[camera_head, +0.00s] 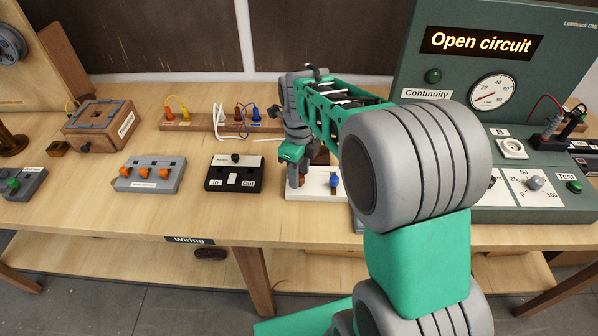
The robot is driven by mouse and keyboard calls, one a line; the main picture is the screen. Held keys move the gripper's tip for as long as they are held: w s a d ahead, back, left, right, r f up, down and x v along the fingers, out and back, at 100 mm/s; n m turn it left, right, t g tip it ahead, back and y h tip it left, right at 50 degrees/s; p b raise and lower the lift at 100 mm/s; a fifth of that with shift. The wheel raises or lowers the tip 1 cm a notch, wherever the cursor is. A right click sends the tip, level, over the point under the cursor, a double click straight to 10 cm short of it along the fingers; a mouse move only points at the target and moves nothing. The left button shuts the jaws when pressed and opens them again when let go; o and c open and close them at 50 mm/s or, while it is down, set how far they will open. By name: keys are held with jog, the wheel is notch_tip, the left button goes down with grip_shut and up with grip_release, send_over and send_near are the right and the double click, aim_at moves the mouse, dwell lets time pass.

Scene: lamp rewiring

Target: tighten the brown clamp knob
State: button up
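My gripper (294,174) points down over the left part of a white block (317,192) on the workbench. A blue knob (334,182) stands on that block, to the right of my gripper. I do not clearly see a brown clamp knob; my gripper covers the left part of the block, so anything there is hidden. The fingertips are small and dark from this side. I cannot tell whether they are open, shut, or touching anything.
A black-and-white In/Out switch box (234,173) stands close left of my gripper. A terminal strip (200,122) with plugs and wires lies behind it. The green test panel (468,72), reading "Open circuit", stands at right. Bare bench (120,212) shows along the front left.

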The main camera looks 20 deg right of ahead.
jog(key=shift+o, duration=0.3)
notch_tip(320, 180, up, 8)
jog(key=shift+f+b, duration=0.1)
jog(key=shift+b, duration=0.3)
jog(key=s+f+n+t, duration=0.1)
jog(key=s+n, duration=0.6)
jog(key=n, duration=0.6)
jog(key=s+f+n+t, duration=0.1)
jog(key=s+n, duration=0.6)
jog(key=n, duration=0.7)
jog(key=shift+s+a+f+t, duration=0.2)
jog(key=shift+s+f+t, duration=0.1)
jog(key=shift+t, duration=0.5)
